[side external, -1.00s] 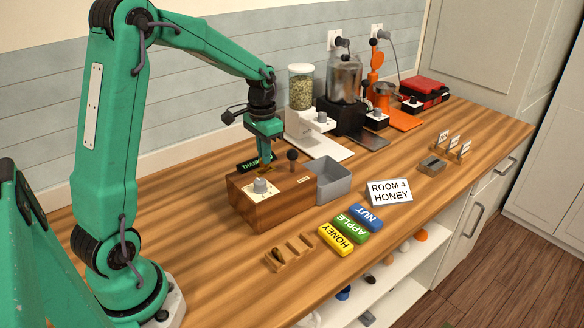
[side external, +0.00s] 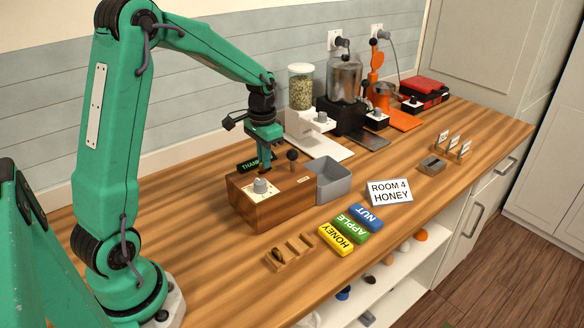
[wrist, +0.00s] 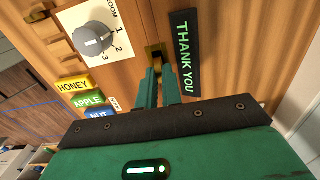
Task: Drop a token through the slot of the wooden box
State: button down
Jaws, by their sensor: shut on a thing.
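The wooden box (side external: 262,213) stands on the counter, with a white dial plate and grey knob on its top; the knob also shows in the wrist view (wrist: 93,38). My gripper (side external: 264,168) points down over the box top, behind the knob. In the wrist view its fingertips (wrist: 154,72) are close together at the brass slot plate (wrist: 153,50). They are shut on a token, which is mostly hidden between them; I cannot tell how far it is into the slot. A dark token (side external: 277,254) sits in the small wooden rack (side external: 297,246) in front.
A THANK YOU display (wrist: 184,52) stands beside the slot. A black-balled lever (side external: 292,155) and grey bin (side external: 333,184) are at the box's right. HONEY (side external: 336,239), APPLE (side external: 352,228) and NUT (side external: 366,217) blocks and a ROOM 4 HONEY card (side external: 390,192) lie right. Dispensers stand behind.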

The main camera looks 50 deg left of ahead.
jog(key=shift+f, duration=0.3)
dwell(0.5)
jog(key=c, duration=1)
grip_release()
jog(key=shift+r, duration=0.15)
jog(key=shift+r, duration=2.9)
